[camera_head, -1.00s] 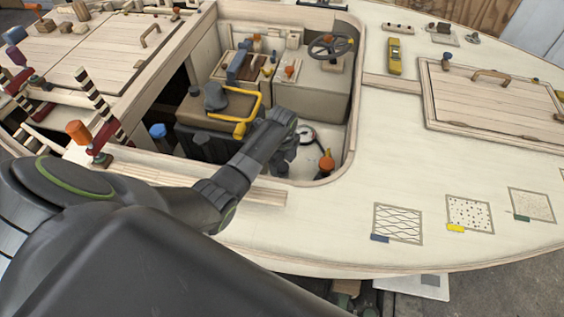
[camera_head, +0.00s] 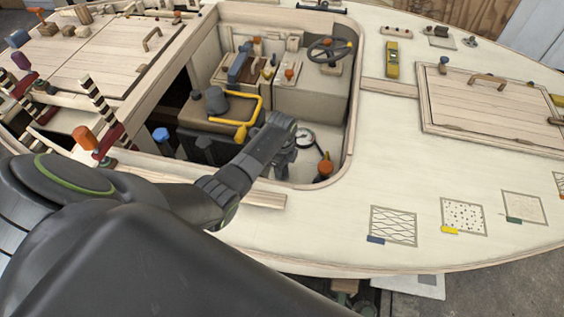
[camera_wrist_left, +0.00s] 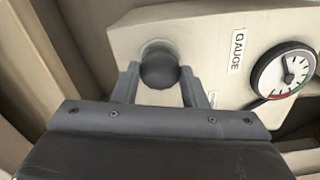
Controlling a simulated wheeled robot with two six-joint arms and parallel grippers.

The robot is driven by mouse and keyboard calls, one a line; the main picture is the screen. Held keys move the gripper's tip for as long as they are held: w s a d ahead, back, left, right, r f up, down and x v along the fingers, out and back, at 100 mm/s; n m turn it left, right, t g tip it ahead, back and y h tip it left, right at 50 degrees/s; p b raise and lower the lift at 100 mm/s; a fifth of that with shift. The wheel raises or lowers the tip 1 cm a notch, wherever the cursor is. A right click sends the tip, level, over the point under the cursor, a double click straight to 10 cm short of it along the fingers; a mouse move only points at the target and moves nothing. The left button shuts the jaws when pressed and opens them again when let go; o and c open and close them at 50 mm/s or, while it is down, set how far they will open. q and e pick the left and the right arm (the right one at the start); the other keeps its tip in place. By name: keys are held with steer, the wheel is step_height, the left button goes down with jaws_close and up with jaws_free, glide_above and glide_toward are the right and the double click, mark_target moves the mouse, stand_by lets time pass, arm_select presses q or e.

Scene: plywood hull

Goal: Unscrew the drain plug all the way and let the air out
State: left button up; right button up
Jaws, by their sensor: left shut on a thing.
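My left gripper (camera_wrist_left: 160,88) is shut on a dark round knob, which looks like the drain plug (camera_wrist_left: 159,68). The plug sits at a pale panel in the left wrist view, with a finger on each side of it. How far it is unscrewed cannot be told. A white gauge (camera_wrist_left: 284,72) with a black rim is to its right, beside a label reading GAUGE. In the head view my left gripper (camera_head: 282,165) reaches down into the cockpit well, left of the gauge (camera_head: 305,139); its fingertips and the plug are hard to make out there. My right gripper is not in view.
An orange-topped knob (camera_head: 325,167) stands right of the gripper. A yellow handle (camera_head: 243,132) and a seat-like block are on its left. The steering wheel (camera_head: 329,49) is farther back. The well's raised rim (camera_head: 351,120) surrounds the arm.

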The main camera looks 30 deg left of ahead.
arm_select(q)
steer(key=shift+n+p, duration=0.65)
steer(key=shift+n, duration=0.55)
steer(key=o, duration=1)
steer(key=shift+r, duration=0.65)
step_height(320, 180, up, 16)
steer(key=shift+r+p, duration=0.1)
steer(key=shift+p, duration=0.4)
